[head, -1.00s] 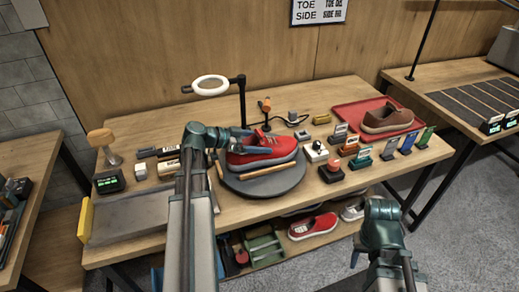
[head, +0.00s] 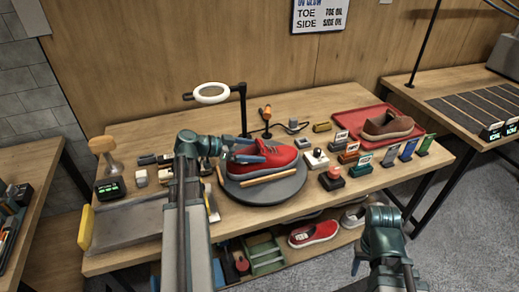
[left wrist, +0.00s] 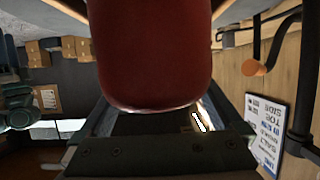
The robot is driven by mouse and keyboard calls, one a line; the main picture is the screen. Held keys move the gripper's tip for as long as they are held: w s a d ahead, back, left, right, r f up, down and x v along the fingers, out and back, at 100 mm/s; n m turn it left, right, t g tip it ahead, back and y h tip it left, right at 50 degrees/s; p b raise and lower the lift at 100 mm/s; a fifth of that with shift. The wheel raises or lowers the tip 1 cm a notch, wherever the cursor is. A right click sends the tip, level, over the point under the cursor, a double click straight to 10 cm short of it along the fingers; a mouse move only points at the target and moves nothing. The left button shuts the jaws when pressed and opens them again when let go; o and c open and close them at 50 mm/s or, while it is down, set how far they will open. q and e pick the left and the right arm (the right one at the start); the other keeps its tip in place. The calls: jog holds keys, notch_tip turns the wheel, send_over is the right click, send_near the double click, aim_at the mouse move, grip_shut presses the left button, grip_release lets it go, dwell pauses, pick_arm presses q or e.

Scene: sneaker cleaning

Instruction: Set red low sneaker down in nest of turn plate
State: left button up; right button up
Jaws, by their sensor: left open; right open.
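The red low sneaker (head: 268,161) sits on the dark round turn plate (head: 262,194), its toe to the right, with wooden nest bars (head: 262,178) beside it. My left gripper (head: 248,153) is open at the sneaker's left end. In the left wrist view the red sneaker (left wrist: 150,55) fills the upper middle, close to the jaws; whether a finger touches it cannot be told. My right gripper (head: 362,262) is open and empty, away from the table at the lower right.
A red tray (head: 345,117) with a brown shoe (head: 388,125) stands at the back right. Several labelled blocks and a red button (head: 334,172) stand right of the plate. A ring lamp (head: 211,93) rises behind. A grey tray (head: 125,222) lies at the left.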

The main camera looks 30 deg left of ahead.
pick_arm(q)
jog(key=p+v, duration=0.3)
jog(key=v, duration=0.6)
jog(key=shift+r, duration=0.1)
jog(key=shift+s, duration=0.1)
